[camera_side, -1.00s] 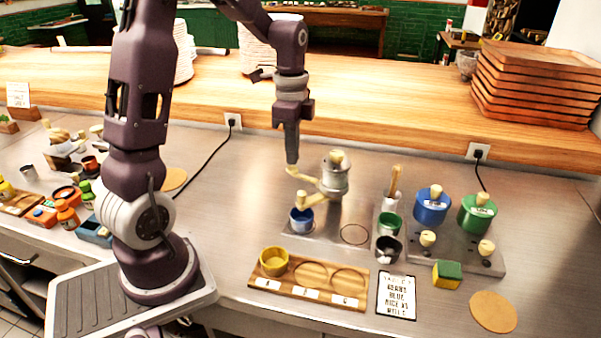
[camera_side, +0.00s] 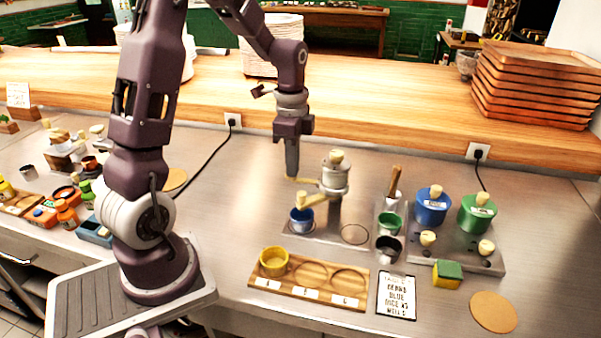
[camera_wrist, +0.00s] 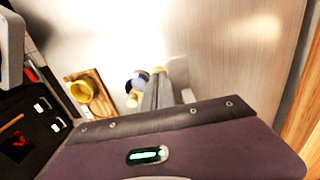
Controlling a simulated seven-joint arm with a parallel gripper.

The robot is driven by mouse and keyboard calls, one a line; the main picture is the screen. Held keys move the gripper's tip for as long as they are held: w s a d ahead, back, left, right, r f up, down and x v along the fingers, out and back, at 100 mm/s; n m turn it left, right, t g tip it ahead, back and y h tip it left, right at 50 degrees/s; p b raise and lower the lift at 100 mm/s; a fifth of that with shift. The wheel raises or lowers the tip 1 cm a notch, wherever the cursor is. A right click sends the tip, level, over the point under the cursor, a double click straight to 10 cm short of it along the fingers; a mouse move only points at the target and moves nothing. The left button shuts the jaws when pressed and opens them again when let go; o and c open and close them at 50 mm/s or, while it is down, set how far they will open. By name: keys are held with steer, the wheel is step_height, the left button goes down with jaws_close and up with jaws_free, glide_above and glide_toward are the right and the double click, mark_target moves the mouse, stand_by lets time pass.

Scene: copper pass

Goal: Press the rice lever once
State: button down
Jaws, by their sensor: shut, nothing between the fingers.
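The rice dispenser (camera_side: 336,176) is a grey metal cylinder with a cream knob on top, standing on a metal base plate. Its cream lever (camera_side: 309,182) sticks out to the left and looks nearly level. My gripper (camera_side: 292,175) is shut and empty, pointing down, with its tips at the lever's outer end; they appear to touch it. In the wrist view my fingers partly hide the dispenser.
A wooden board (camera_side: 312,294) holds a yellow cup (camera_side: 273,262) in front. Right of the dispenser are a green cup (camera_side: 389,223), a dark cup (camera_side: 388,248), and blue (camera_side: 431,208) and green (camera_side: 477,214) canisters. A sponge (camera_side: 447,274) and order card (camera_side: 396,296) lie nearby.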

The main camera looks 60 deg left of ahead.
steer(key=shift+f, duration=0.35)
steer(key=shift+r, duration=2)
step_height(320, 180, up, 5)
